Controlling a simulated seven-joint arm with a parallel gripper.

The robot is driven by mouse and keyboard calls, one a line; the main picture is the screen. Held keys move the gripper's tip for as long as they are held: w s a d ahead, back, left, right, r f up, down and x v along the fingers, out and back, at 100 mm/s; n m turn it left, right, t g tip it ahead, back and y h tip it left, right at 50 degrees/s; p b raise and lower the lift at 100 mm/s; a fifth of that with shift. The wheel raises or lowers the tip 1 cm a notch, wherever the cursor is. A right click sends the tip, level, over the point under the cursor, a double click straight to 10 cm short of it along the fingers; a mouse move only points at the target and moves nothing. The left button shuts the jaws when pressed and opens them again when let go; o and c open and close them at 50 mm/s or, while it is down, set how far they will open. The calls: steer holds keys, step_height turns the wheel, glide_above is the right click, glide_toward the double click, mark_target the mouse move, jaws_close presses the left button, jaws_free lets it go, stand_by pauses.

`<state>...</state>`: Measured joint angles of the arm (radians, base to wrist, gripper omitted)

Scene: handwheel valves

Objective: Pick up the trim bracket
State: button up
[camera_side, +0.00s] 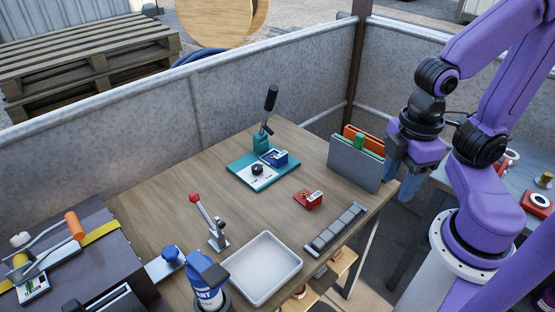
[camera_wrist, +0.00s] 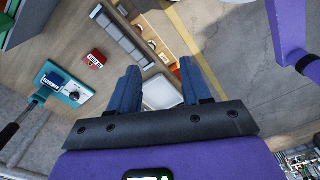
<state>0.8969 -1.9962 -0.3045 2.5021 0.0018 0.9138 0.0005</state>
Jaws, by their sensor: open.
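No part I can see is clearly marked as the trim bracket, and the small labels are unreadable. A small red block with a pale label (camera_side: 308,200) sits on the wooden table, and it also shows in the wrist view (camera_wrist: 95,59). A small blue block with a pale label (camera_side: 275,158) sits on a teal plate (camera_side: 245,178); it also shows in the wrist view (camera_wrist: 57,79). My gripper (camera_side: 404,182) is open, beside the table's right edge and apart from both blocks. In the wrist view, its fingers (camera_wrist: 159,88) are spread with nothing held.
A grey rack with orange and green panels (camera_side: 354,164) stands close left of my gripper. A grey segmented bar (camera_side: 335,229), a white tray (camera_side: 262,268), a red-knobbed lever (camera_side: 212,225) and a black-handled lever (camera_side: 267,118) occupy the table. Bare wood surrounds the red block.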

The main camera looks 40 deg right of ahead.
steer(key=w+a+m+h, duration=0.1)
steer(key=w+a+m, duration=0.2)
steer(key=w+m, duration=0.65)
steer(key=w+a+m+h, duration=0.1)
steer(key=w+a+m, duration=0.35)
steer(key=w, duration=0.85)
steer(key=m+h, duration=0.3)
steer(key=m, duration=1.4)
glide_above(279, 156)
steer(key=a, duration=0.7)
step_height(279, 156, down, 6)
steer(key=x, duration=1.2)
steer(key=shift+w, duration=0.15)
steer(key=shift+x, duration=2.65)
steer(key=shift+d+r, duration=0.1)
steer(key=shift+c, duration=0.3)
